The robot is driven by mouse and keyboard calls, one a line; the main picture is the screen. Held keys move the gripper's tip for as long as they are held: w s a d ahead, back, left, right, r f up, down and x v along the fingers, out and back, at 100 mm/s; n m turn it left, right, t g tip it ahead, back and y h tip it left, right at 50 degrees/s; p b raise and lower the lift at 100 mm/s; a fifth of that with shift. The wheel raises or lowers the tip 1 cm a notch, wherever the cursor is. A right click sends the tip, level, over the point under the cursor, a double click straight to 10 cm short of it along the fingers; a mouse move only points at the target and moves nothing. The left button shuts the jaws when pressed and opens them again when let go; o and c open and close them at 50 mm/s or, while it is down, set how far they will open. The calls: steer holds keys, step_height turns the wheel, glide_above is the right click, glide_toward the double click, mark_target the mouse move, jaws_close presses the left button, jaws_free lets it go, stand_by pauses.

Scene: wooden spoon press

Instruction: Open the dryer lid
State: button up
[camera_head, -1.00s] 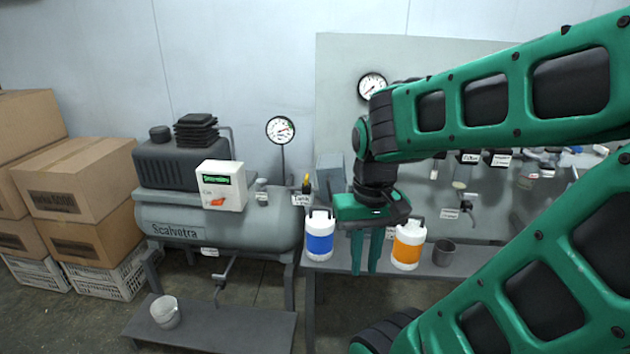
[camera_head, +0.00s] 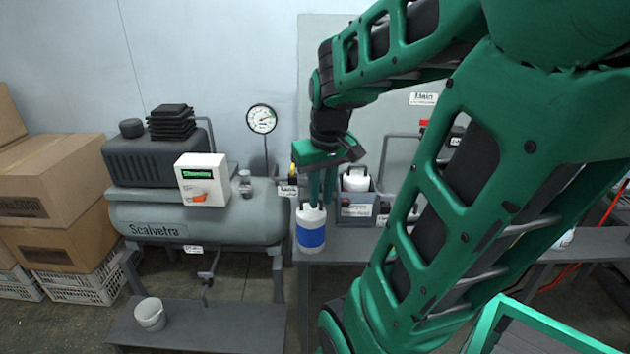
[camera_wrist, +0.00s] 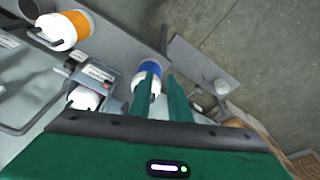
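No part in view carries a readable dryer label, so I cannot tell which one is the dryer. A white canister with a blue band (camera_head: 310,238) and a white top stands upright on the grey bench. It also shows in the wrist view (camera_wrist: 155,86), partly behind my fingers. My gripper (camera_head: 322,203) points down at the canister's top.
A grey bin (camera_head: 358,211) holding a white container (camera_head: 354,182) stands right of the canister. The orange-banded canister (camera_wrist: 65,30) shows in the wrist view. Left are the Scalvetra tank (camera_head: 195,218), a control box (camera_head: 203,180) and a pressure gauge (camera_head: 262,119). A bucket (camera_head: 150,314) sits low.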

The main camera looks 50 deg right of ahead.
steer(key=w+d+r+n+t+h, duration=0.2)
steer(key=w+d+r, duration=0.1)
steer(key=w+d, duration=0.65)
steer(key=x, duration=0.7)
steer(key=s+x, duration=0.1)
steer(key=x, duration=0.2)
steer(key=shift+w+d+f, duration=0.1)
steer(key=shift+d+f, duration=0.35)
steer(key=shift+d, duration=0.05)
steer(key=shift+y, duration=0.3)
jaws_close()
